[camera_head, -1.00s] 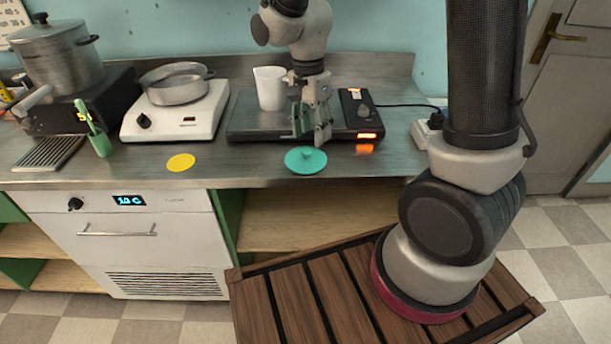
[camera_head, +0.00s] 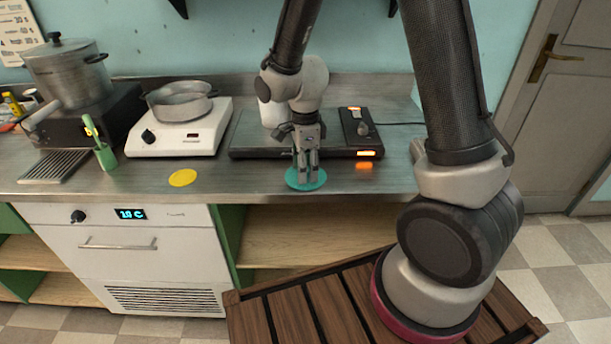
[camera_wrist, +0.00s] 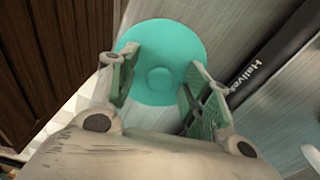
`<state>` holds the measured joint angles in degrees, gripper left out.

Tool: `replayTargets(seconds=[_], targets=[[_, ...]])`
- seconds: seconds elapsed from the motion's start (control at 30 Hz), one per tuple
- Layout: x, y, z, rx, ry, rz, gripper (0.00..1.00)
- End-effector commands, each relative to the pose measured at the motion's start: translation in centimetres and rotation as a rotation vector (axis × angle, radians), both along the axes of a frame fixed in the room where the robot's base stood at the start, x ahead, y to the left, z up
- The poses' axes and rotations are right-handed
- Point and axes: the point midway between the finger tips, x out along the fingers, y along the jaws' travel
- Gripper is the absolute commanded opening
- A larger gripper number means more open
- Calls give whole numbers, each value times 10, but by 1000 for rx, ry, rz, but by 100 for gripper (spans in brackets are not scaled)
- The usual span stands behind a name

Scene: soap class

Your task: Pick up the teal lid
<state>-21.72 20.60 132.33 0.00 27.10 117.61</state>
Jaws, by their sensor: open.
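The teal lid (camera_head: 293,180) lies flat on the metal counter in front of the black hot plate. In the wrist view the lid (camera_wrist: 160,40) is a round disc with a small round knob (camera_wrist: 160,78) at its middle. My gripper (camera_head: 307,179) points down right over the lid and covers part of it in the head view. In the wrist view my gripper (camera_wrist: 157,72) is open, with its two fingers apart on either side of the knob. I cannot tell whether the fingertips touch the lid.
The black hot plate (camera_head: 250,141) stands just behind the lid, with a white container (camera_head: 272,113) on it. A yellow disc (camera_head: 183,178) lies to the left on the counter. A white burner with a pan (camera_head: 180,104) and a large pot (camera_head: 70,75) stand further left.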

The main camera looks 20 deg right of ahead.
Motion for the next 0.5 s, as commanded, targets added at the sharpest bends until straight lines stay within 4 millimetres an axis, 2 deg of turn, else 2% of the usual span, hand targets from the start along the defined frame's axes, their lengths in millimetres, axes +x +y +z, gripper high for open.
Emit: replayTargets(seconds=[0.2,0.43,0.5], targets=[[0,0,-1,0,-1,1,49],[0,0,-1,0,-1,1,7],[0,0,-1,0,-1,1,4]])
